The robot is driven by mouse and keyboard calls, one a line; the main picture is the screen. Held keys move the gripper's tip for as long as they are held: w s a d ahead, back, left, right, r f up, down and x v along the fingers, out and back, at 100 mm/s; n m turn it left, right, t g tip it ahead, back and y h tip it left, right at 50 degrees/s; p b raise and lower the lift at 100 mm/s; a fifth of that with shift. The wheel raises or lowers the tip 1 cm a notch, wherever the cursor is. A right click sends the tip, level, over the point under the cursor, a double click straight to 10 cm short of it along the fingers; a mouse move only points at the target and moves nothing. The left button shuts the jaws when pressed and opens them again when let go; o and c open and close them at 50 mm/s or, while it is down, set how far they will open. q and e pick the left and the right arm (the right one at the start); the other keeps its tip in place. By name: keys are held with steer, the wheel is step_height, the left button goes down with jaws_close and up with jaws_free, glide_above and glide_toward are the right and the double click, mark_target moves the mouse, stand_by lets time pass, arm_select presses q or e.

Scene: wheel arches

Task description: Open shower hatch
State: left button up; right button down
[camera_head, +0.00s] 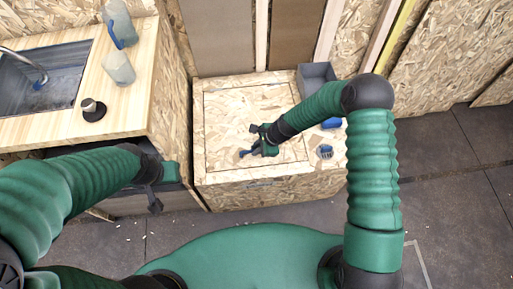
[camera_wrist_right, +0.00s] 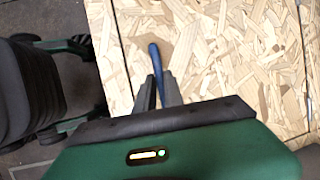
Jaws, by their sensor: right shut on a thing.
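The shower hatch (camera_head: 235,112) is a square wood-chip panel set in the top of a low wood-chip box, and it lies flat with a thin seam around it. A blue strap-like pull (camera_head: 245,153) sits on its front part; it also shows in the right wrist view (camera_wrist_right: 155,56). My right gripper (camera_head: 258,148) is over the hatch, shut on the blue pull, with its fingers around the pull's near end in the right wrist view (camera_wrist_right: 158,92). My left gripper (camera_head: 153,190) hangs in front of the counter, away from the hatch; its jaw opening is unclear.
A wooden counter (camera_head: 125,95) with a sink (camera_head: 40,75), bottles (camera_head: 118,66) and a dark-based cup (camera_head: 92,109) stands at left. A grey bin (camera_head: 316,76) and a small blue-and-dark item (camera_head: 324,152) sit on the box's right side. Dark floor (camera_head: 445,150) is clear at right.

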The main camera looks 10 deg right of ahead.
steer(key=shift+r, duration=0.1)
stand_by(0.7)
steer(key=w+r+p, duration=0.5)
steer(key=r+p, duration=0.1)
steer(key=r, duration=0.4)
steer(key=w+r+g+p, duration=0.1)
steer(key=w+r+p, duration=0.4)
steer(key=r, duration=0.5)
steer(key=shift+p, duration=0.8)
steer(key=shift+w+d+f, duration=0.1)
